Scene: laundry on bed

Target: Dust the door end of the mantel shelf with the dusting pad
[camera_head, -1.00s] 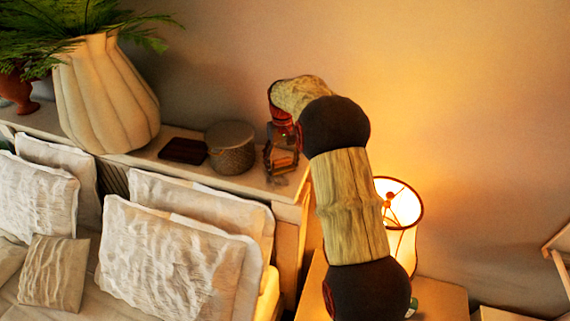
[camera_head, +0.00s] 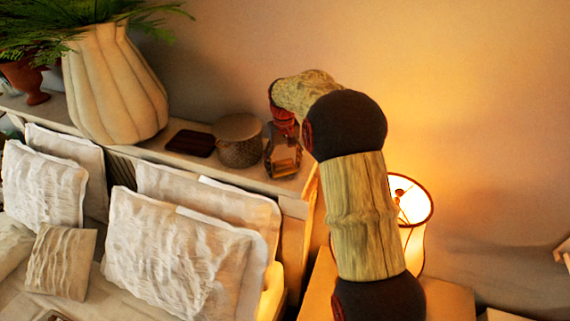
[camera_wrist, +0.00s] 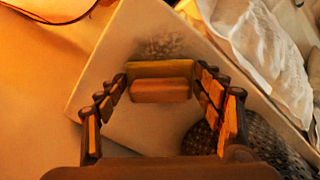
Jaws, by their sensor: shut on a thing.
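The mantel shelf (camera_head: 233,176) runs along the wall, its end nearest the lamp under my gripper (camera_head: 283,158). In the wrist view my gripper (camera_wrist: 160,88) is shut on the orange-brown dusting pad (camera_wrist: 160,91), which lies crosswise between the fingertips. The pad is over the pale shelf top (camera_wrist: 125,55); I cannot tell whether it touches. A grey speckled dust patch (camera_wrist: 164,45) shows on the shelf just beyond the pad. In the head view my arm and gripper hide the pad's outline and most of the shelf end.
A lidded woven pot (camera_head: 240,150) stands close beside my gripper and also shows in the wrist view (camera_wrist: 270,150). Left of it are a dark flat box (camera_head: 191,143) and a ribbed vase (camera_head: 112,85). A lit lamp (camera_head: 411,205) stands behind my arm. Pillows (camera_head: 180,245) lie below.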

